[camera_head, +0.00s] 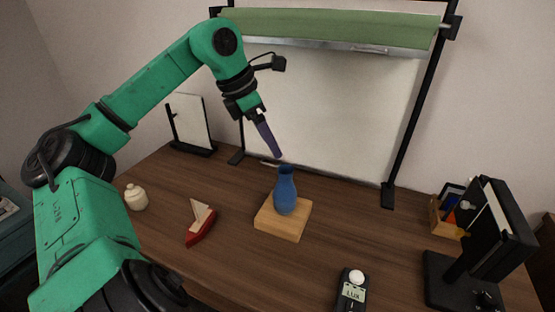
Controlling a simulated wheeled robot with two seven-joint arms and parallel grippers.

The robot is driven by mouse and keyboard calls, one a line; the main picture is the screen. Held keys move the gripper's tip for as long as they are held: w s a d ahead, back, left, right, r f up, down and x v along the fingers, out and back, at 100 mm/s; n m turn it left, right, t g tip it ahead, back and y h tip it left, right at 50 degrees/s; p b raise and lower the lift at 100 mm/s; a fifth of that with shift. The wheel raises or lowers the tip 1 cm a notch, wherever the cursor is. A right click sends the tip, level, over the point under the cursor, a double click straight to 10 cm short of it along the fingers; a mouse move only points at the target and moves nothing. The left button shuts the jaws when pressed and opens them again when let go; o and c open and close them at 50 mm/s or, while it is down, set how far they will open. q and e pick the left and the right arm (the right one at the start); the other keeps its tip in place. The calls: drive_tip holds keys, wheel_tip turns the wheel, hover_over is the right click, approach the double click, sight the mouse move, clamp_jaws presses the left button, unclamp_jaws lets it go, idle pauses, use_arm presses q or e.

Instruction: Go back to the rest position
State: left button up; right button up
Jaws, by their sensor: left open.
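My left gripper (268,140) is raised above the table, its narrow purple-tipped fingers pointing down. It is open, with nothing seen in it. Its fingertips are just above and slightly left of the mouth of a blue vase (286,192), apart from it as far as I can tell. The vase stands upright on a light wooden block (272,223) in the middle of the brown table (240,264). My green left arm comes in from the left and bends down from a high elbow. My right gripper is not in view.
A white jar (136,197) and a red toy sailboat (201,226) stand at the left. A lux meter (352,291) lies near the front. A black lamp (490,235) and a small wooden box (446,218) stand at the right. A backdrop frame (405,130) with a green roll stands behind.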

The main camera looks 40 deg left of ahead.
use_arm(q)
drive_tip(key=shift+s+r, duration=0.1)
drive_tip(key=shift+r, duration=0.3)
